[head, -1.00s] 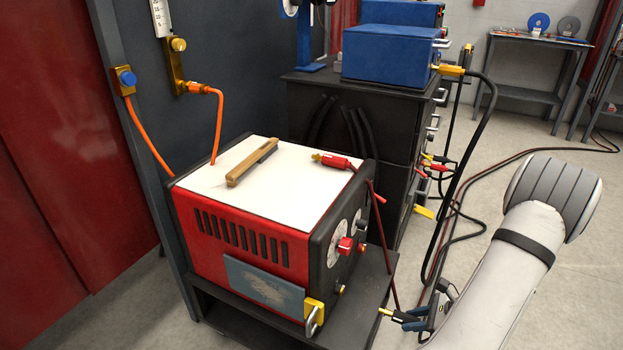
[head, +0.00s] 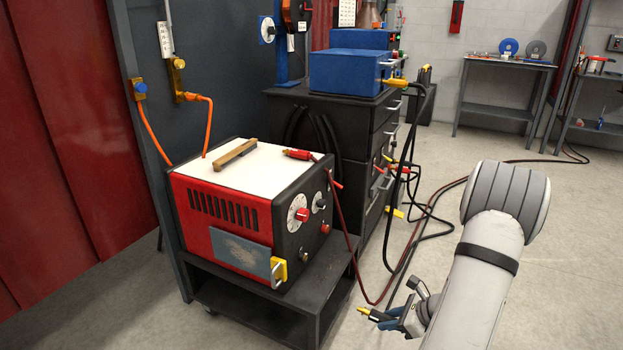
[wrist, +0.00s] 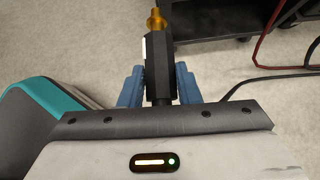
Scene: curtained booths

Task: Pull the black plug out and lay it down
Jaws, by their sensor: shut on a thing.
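The black plug (wrist: 158,68) with a brass tip is between the blue fingers of my gripper (wrist: 158,88) in the wrist view, its tip pointing away from me. In the head view my gripper (head: 390,318) is low at the bottom right, shut on the plug, whose brass tip (head: 364,311) points left. The plug is out of any socket and held in the air, right of the cart. A black cable (wrist: 250,82) runs off to the right in the wrist view. The red machine (head: 220,218) has dials and sockets on its dark front panel (head: 318,232).
A red plug (head: 298,154) and a wooden-handled brush (head: 236,153) lie on the machine's white top (head: 210,172). The machine stands on a dark cart (head: 330,290). A black drawer cabinet (head: 345,145) with blue boxes stands behind. Cables lie on the floor; the floor at right is mostly clear.

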